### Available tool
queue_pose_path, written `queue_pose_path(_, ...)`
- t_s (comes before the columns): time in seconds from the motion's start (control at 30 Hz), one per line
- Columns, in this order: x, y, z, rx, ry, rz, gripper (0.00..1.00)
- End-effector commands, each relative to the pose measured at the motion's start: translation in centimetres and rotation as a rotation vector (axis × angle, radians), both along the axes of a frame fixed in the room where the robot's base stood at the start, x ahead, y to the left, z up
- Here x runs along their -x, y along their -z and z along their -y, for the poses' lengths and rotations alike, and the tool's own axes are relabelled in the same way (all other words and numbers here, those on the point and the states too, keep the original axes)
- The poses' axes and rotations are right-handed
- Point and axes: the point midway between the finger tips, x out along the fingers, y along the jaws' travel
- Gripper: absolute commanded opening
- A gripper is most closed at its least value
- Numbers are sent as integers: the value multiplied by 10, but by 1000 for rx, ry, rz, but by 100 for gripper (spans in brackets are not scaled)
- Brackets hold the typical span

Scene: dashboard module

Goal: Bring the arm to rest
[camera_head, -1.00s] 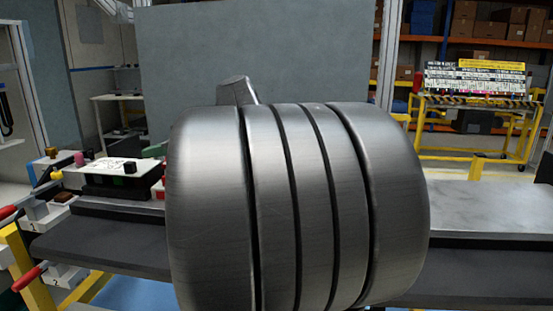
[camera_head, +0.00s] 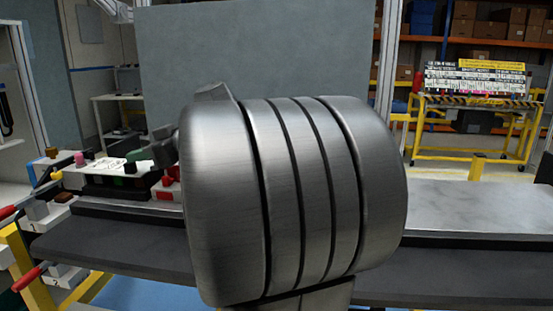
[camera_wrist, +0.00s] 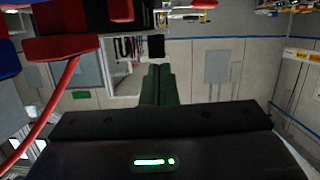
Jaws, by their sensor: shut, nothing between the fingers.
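My gripper (camera_wrist: 158,70) shows in the wrist view, with its two dark fingers together and nothing between them. Its black body with a green light fills the bottom of that view. The fingers point out into open room and touch nothing that I can see. In the head view, a large grey link of my arm fills the middle and hides much of the bench. A dark grey part shows at the link's left edge, but I cannot tell whether it belongs to the gripper.
A dark workbench (camera_head: 120,250) runs across the head view, with a light metal plate (camera_head: 470,205) at right. A box with buttons and coloured parts (camera_head: 105,180) stands at left. A yellow rack (camera_head: 475,130) stands behind. Red and blue parts (camera_wrist: 60,45) and a red cable show upper left in the wrist view.

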Motion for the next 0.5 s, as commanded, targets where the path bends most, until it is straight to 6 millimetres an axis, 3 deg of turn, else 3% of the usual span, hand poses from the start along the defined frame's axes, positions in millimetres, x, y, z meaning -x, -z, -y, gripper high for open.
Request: queue_pose_path(0.5, 11, -19, 75, 0, 5, 2, 0)
